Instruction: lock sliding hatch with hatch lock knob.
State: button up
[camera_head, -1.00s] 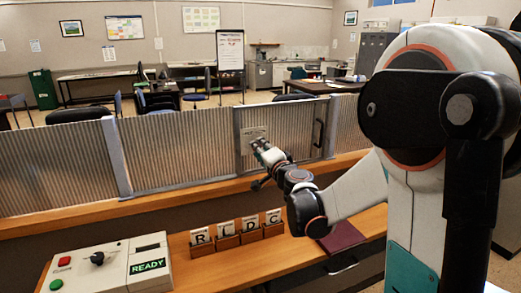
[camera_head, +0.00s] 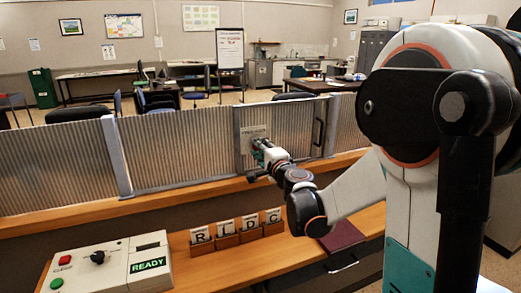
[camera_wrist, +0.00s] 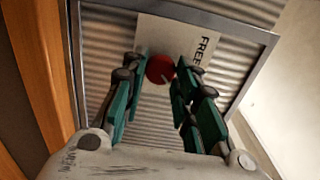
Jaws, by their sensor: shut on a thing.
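The sliding hatch (camera_head: 285,150) is a framed corrugated metal panel on the counter, with a dark vertical handle (camera_head: 318,133) at its right. The hatch lock knob (camera_wrist: 160,69) is a small red round knob with a pale line, on a light plate (camera_wrist: 204,46) that reads "FREE" in the wrist view. My gripper (camera_head: 257,147) is at this plate. In the wrist view its green-padded fingers (camera_wrist: 161,78) stand on both sides of the knob and are shut on it. In the head view the fingers hide the knob.
Corrugated panels (camera_head: 180,155) flank the hatch above a wooden ledge (camera_head: 75,222). On the lower desk are a control box (camera_head: 110,265) showing "READY" and lettered card holders (camera_head: 228,240). A dark red folder (camera_head: 342,236) lies below my arm.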

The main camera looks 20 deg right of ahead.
jog(key=o, duration=1)
jog(key=shift+d, duration=0.1)
jog(key=s, duration=1.2)
jog(key=shift+a, duration=0.35)
jog(key=shift+w, duration=0.1)
